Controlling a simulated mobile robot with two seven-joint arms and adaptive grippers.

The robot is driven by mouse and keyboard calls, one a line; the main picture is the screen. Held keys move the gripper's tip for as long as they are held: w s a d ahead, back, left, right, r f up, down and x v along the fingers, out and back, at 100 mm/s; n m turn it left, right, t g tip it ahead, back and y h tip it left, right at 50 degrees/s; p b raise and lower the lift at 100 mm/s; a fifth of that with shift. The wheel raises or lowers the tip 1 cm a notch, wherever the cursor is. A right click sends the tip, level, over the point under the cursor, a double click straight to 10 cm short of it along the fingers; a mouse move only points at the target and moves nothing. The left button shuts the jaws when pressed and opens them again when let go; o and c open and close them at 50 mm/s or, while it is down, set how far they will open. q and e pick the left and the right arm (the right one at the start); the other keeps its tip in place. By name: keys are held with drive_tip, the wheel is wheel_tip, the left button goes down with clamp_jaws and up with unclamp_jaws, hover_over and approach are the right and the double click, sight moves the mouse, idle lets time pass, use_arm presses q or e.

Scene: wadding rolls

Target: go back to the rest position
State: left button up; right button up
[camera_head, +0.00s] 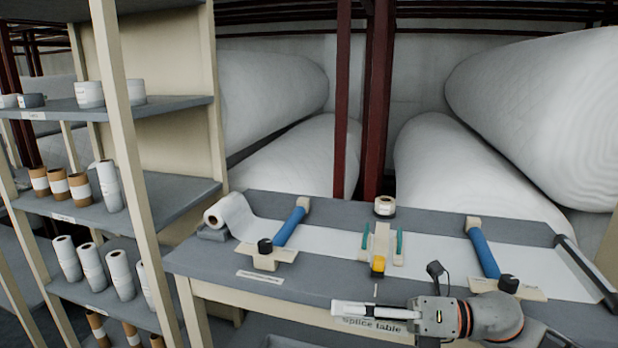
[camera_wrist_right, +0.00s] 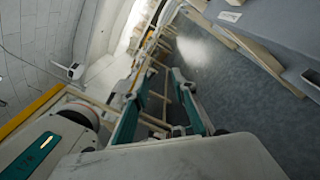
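My right gripper (camera_head: 345,309) is over the front edge of the splice table (camera_head: 215,262), by its label. In the head view its fingers show nearly edge-on. In the right wrist view the two teal-padded fingers (camera_wrist_right: 158,75) stand apart with nothing between them, so it is open and empty. My left gripper is in neither view.
A white wadding strip (camera_head: 330,240) runs across the table from a small roll (camera_head: 226,213). A tape roll (camera_head: 385,207) stands at the back. Shelves (camera_head: 165,200) with rolls stand left; large wadding rolls (camera_head: 290,160) lie behind.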

drive_tip(key=d+f+m+t+h, duration=0.35)
drive_tip(key=f+m+t, duration=0.4)
drive_tip(key=m, duration=0.55)
drive_tip(key=d+f+m+t+h, duration=0.2)
drive_tip(key=f+m+t+h, duration=0.3)
drive_tip(key=f+m, duration=0.65)
drive_tip(key=s+d+f+m+g+h, duration=0.2)
drive_tip(key=s+d+f+m+h, duration=0.1)
drive_tip(key=s+f+m, duration=0.4)
drive_tip(key=s+d+f+m+g+h+p, duration=0.1)
drive_tip(key=s+d+f+m+g+h, duration=0.1)
drive_tip(key=s+f+m, duration=0.5)
drive_tip(key=s+d+f+h, duration=0.1)
drive_tip(key=s+d+f, duration=0.1)
drive_tip(key=s+f, duration=0.2)
drive_tip(key=shift+d+f+g+h, duration=0.35)
drive_tip(key=shift+d+f, duration=0.05)
drive_tip(key=shift+f, duration=0.35)
